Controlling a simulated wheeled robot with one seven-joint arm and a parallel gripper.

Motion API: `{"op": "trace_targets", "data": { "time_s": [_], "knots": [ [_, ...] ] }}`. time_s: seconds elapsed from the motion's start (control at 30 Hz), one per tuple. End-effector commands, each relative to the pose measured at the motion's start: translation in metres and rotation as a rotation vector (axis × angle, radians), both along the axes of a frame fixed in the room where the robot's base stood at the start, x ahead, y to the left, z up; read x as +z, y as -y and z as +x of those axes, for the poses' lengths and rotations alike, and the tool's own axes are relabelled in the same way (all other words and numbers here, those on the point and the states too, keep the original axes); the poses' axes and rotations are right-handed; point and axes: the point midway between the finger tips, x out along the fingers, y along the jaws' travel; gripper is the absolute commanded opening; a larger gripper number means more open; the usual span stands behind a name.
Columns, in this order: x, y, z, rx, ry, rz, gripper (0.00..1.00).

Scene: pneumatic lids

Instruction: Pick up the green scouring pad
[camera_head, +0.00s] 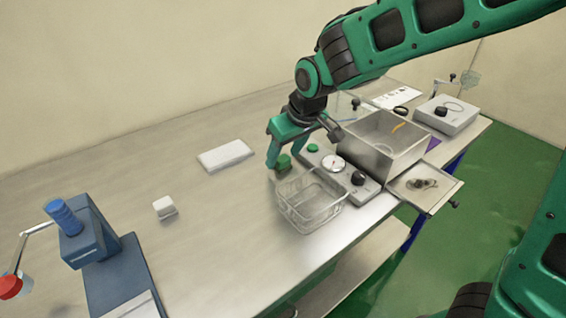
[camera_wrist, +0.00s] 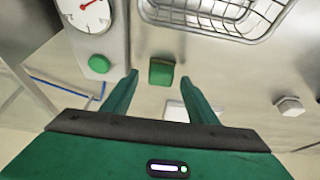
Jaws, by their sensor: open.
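The green scouring pad (camera_head: 283,162) is a small dark green block on the metal table, beside the wire basket. It also shows in the wrist view (camera_wrist: 161,73), just beyond the fingertips and between their lines. My gripper (camera_head: 277,161) is over the table at the pad, with its fingers pointing down. In the wrist view my gripper (camera_wrist: 160,80) is open, with one finger on each side and nothing between them. In the head view the fingers partly hide the pad's surroundings.
A wire basket (camera_head: 310,205) stands close to the pad. A grey panel (camera_head: 338,176) with a gauge, green button and black knob lies beside it. A metal box (camera_head: 385,150) is behind. A white slab (camera_head: 225,156) and a white block (camera_head: 164,207) lie left.

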Motion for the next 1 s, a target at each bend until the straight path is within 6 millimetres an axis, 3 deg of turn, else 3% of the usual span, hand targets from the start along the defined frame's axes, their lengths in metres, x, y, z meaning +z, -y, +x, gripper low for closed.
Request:
{"op": "trace_targets", "data": {
  "time_s": [0.23, 0.43, 0.77, 1.0],
  "knots": [
    [-0.002, -0.001, 0.001, 0.0, 0.001, 0.001, 0.53],
    [-0.001, 0.0, 0.001, 0.0, 0.001, 0.001, 0.09],
    [0.0, 0.0, 0.001, -0.001, 0.001, 0.001, 0.08],
    [0.02, 0.0, 0.002, -0.002, 0.003, 0.002, 0.08]
  ]
}}
